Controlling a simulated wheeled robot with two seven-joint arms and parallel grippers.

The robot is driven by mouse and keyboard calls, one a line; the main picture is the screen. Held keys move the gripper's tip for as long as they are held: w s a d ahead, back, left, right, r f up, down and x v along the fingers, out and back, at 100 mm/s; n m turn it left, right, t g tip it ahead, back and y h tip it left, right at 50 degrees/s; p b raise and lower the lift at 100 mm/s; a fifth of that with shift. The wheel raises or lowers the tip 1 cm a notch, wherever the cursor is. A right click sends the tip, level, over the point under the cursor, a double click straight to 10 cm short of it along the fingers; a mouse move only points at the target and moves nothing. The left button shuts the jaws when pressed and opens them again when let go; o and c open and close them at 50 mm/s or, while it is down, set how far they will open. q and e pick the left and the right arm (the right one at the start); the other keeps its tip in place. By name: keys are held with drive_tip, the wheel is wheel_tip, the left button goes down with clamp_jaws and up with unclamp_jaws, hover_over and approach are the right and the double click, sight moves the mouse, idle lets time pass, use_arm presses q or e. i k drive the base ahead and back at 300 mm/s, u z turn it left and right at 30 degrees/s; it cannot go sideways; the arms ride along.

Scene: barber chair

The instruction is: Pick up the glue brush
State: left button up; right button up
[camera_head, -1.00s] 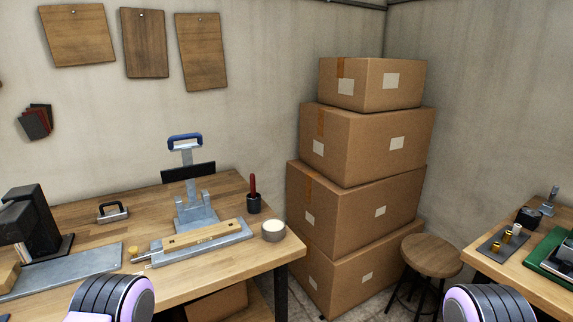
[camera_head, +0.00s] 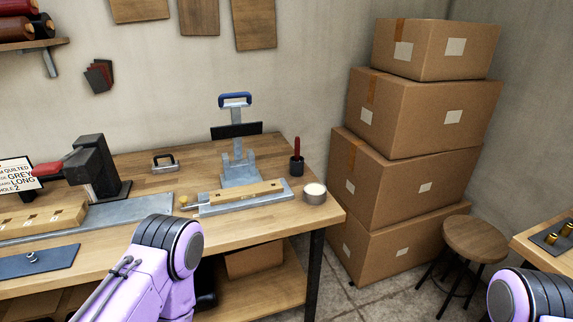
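A slim red-handled tool (camera_head: 297,146), which may be the glue brush, stands upright in a small dark cup (camera_head: 297,167) near the right end of the wooden workbench (camera_head: 262,218). Its lower end is hidden in the cup. A round tin with a cream top (camera_head: 315,194) stands in front of the cup, near the bench's right edge. My two arms show only as lilac and dark links at the bottom of the view. Neither gripper is in view.
A metal press with a blue handle (camera_head: 235,99) and a wooden bar on a metal plate (camera_head: 240,194) stand left of the cup. A black machine (camera_head: 97,165) is further left. Stacked cardboard boxes (camera_head: 410,170) and a round stool (camera_head: 475,239) stand to the right.

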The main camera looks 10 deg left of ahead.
sight(297, 140)
drive_tip(key=z, duration=0.8)
drive_tip(key=i, duration=1.7)
drive_tip(key=u, duration=1.35)
